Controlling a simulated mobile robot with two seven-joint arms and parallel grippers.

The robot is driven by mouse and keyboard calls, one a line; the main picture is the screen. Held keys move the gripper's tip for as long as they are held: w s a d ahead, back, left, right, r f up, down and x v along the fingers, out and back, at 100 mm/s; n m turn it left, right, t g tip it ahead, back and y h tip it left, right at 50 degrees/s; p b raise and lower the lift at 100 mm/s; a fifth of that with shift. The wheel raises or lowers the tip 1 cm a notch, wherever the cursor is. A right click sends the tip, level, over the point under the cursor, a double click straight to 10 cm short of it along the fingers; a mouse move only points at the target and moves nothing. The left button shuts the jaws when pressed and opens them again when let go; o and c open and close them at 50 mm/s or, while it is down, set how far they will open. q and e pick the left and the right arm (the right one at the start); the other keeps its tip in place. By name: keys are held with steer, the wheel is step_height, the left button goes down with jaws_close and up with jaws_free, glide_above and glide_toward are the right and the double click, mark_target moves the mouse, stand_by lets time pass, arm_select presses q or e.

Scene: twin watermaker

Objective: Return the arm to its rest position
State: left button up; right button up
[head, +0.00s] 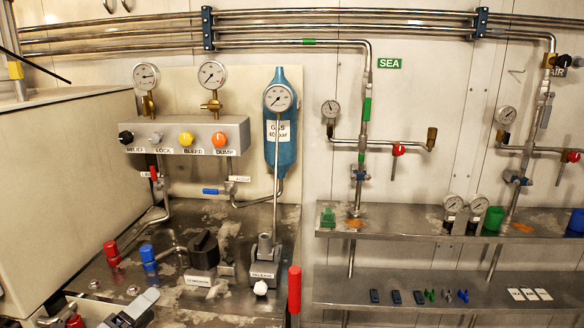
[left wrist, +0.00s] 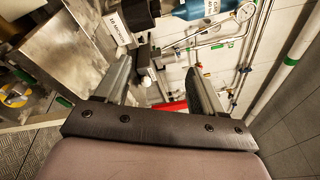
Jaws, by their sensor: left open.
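My left gripper (head: 138,308) shows at the bottom left of the head view, low in front of the steel bench, and only its end is in the picture. In the left wrist view its two fingers (left wrist: 155,88) stand apart with nothing held between them. A red handle (left wrist: 170,105) shows beyond the gap between the fingers. A red upright handle (head: 294,290) stands at the bench's right front corner in the head view. My right gripper is not in view.
The bench (head: 220,230) carries a red knob (head: 112,252), a blue knob (head: 148,255), a black selector (head: 204,250) and a release lever (head: 266,250). A large pale box (head: 70,170) stands at left. Steel shelves (head: 400,221) with small parts are at right.

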arm_select(q)
steer(key=s+d+f+n+g+y, duration=0.1)
steer(key=s+d+f+n+g, duration=0.2)
steer(key=s+f+n, duration=0.6)
steer(key=s+d+f+n+g+y, duration=0.2)
steer(key=s+d+f+n, duration=0.4)
steer(key=s+f+n, duration=0.4)
steer(key=s+n+g, duration=0.1)
steer(key=s+n, duration=0.3)
steer(key=n, duration=0.1)
steer(key=shift+s+f+n+g, duration=0.25)
steer(key=shift+n+g, duration=0.05)
steer(key=shift+d, duration=0.1)
stand_by(1.5)
